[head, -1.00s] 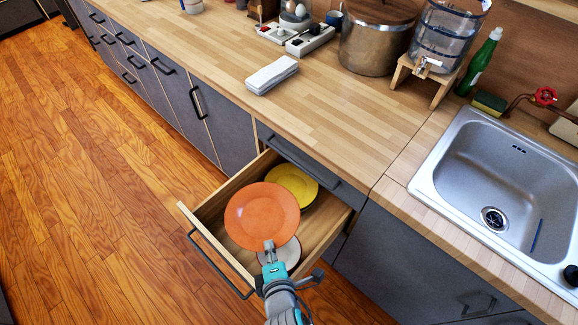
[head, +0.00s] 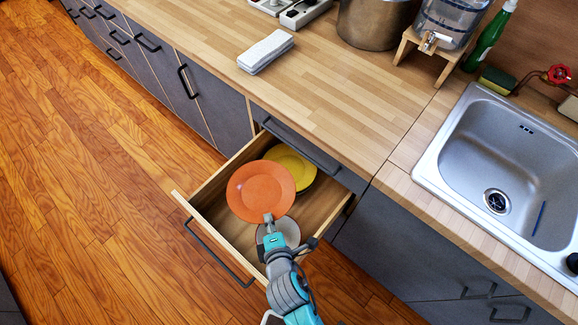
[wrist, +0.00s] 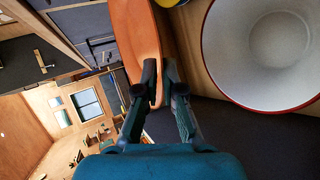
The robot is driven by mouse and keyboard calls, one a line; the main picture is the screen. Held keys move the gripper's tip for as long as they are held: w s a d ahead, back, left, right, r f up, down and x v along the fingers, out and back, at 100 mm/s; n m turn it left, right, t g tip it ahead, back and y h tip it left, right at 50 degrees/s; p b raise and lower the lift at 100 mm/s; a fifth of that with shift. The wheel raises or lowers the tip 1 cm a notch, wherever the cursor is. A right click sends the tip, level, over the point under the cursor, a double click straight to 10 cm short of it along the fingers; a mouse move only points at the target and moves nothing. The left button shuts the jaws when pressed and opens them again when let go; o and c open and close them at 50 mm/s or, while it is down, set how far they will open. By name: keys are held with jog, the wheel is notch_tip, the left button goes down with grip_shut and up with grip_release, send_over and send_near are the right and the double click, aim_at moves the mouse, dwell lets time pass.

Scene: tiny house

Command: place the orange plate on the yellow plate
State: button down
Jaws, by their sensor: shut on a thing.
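The orange plate (head: 260,191) is held by its near edge in my gripper (head: 269,218), above the open drawer in the head view. The wrist view shows my gripper (wrist: 158,82) with both fingers closed on the rim of the orange plate (wrist: 135,40), which is seen nearly edge-on. The yellow plate (head: 298,171) lies in the back of the drawer, partly hidden behind the orange plate. A sliver of the yellow plate (wrist: 168,3) shows at the top of the wrist view.
A white bowl with a red rim (wrist: 262,50) is in the drawer; my gripper partly covers it (head: 287,231) in the head view. The open drawer (head: 212,232) has a raised front wall and sides. The countertop (head: 335,90) overhangs behind, with a sink (head: 500,170) at right.

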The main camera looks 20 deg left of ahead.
aim_at(287, 175)
jog(key=w, duration=1.5)
jog(key=shift+a, duration=0.15)
jog(key=w, duration=0.1)
jog(key=w+f, duration=0.1)
jog(key=w, duration=0.1)
jog(key=shift+f, duration=0.2)
jog(key=shift+f, duration=0.5)
jog(key=c, duration=1.7)
grip_release()
jog(key=shift+s+f, duration=0.1)
jog(key=shift+c, duration=0.2)
jog(key=o, duration=0.4)
jog(key=shift+o, duration=0.2)
